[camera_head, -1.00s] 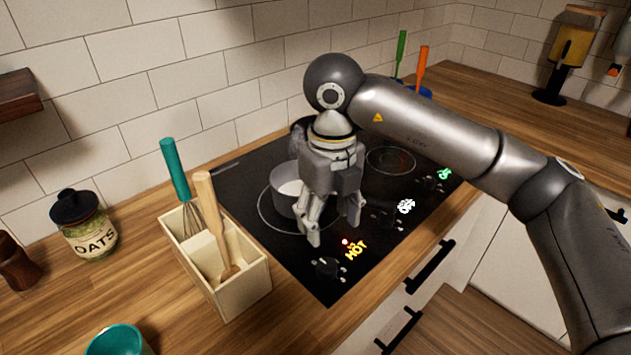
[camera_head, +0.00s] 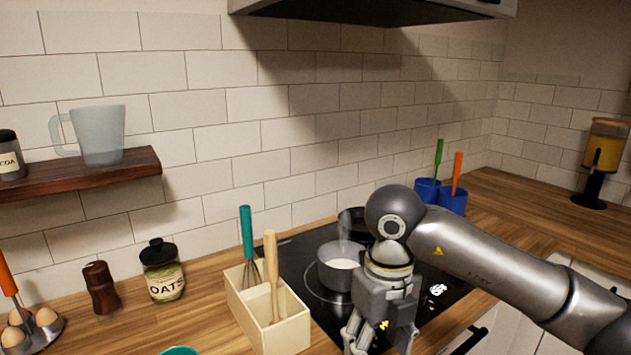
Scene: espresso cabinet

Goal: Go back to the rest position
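My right arm comes in from the right, and its gripper (camera_head: 378,340) hangs over the front edge of the black cooktop (camera_head: 296,261). The fingers point down and stand apart, with nothing seen between them; the fingertips are near or below the picture's bottom edge. A grey pot (camera_head: 330,272) with white contents stands on the cooktop just behind and left of the gripper. My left gripper is not in view.
A wooden utensil box (camera_head: 282,334) stands left of the cooktop. The oats jar (camera_head: 162,272), a pepper mill (camera_head: 101,288) and an egg holder (camera_head: 45,335) stand further left. A wall shelf (camera_head: 90,181) holds a jug. A range hood (camera_head: 375,10) hangs above.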

